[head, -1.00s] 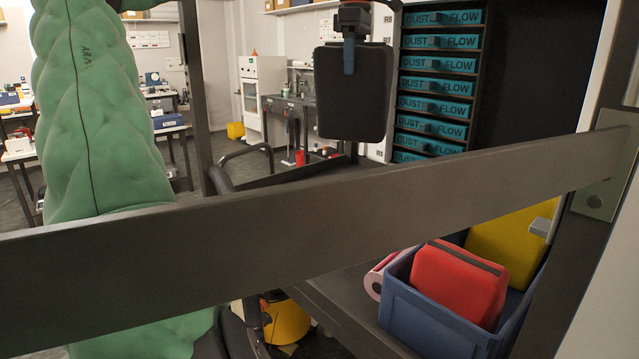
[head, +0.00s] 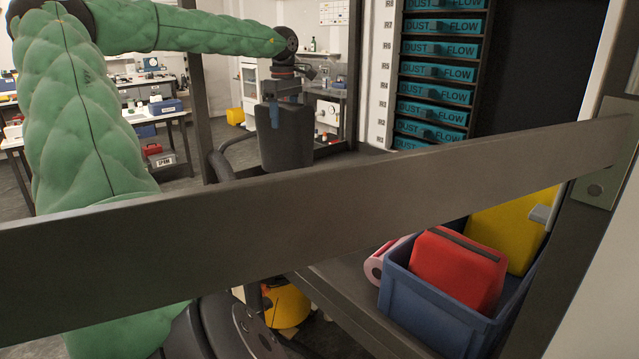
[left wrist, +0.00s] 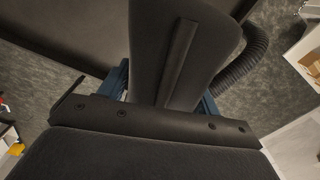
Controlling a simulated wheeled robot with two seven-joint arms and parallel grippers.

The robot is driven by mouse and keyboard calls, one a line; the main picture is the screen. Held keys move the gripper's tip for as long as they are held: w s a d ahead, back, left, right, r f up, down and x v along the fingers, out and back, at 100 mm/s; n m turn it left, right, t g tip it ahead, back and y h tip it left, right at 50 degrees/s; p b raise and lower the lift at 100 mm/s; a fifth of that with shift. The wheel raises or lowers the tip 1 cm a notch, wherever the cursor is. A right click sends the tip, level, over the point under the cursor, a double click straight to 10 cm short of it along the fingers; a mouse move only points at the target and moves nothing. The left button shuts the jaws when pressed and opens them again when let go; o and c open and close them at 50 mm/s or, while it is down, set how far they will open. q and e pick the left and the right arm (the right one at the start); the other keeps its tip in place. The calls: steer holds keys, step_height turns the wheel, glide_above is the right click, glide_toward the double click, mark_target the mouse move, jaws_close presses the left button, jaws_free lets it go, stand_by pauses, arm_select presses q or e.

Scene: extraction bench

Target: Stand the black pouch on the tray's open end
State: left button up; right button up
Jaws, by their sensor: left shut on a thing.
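The black pouch (head: 287,140) hangs upright in the head view, just above and behind the grey crossbar, which hides its lower end. My left gripper (head: 276,114), with blue fingers, is shut on the pouch's top. In the left wrist view the pouch (left wrist: 150,45) extends away between the blue fingers, with a raised strip along its face. A dark flat surface (head: 340,288), perhaps the tray, shows below the crossbar and carries a blue crate. The crossbar hides much of this surface, and I cannot tell which end is open. My right gripper is not in view.
The grey crossbar (head: 400,168) spans the foreground. The blue crate (head: 435,320) holds red and yellow pouches (head: 458,268), and a pink roll (head: 376,267) lies beside it. A black curved handle or hose (head: 220,165) is left of the pouch. Teal drawers (head: 440,70) stand behind.

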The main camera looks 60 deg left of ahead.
mark_target(287, 148)
arm_select(q)
steer(key=m, duration=0.3)
steer(key=shift+w+a, duration=0.25)
steer(key=shift+a, duration=0.05)
step_height(287, 148, down, 7)
steer(key=shift+d+f+p, duration=0.1)
steer(key=shift+p, duration=0.8)
step_height(287, 148, down, 2)
steer(key=shift+p, duration=0.3)
steer(key=shift+f, duration=0.4)
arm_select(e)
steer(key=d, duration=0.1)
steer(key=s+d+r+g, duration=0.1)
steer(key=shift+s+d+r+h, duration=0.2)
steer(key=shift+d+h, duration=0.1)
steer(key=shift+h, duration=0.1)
arm_select(q)
steer(key=o, duration=1.2)
steer(key=shift+f, duration=0.1)
steer(key=o, duration=0.4)
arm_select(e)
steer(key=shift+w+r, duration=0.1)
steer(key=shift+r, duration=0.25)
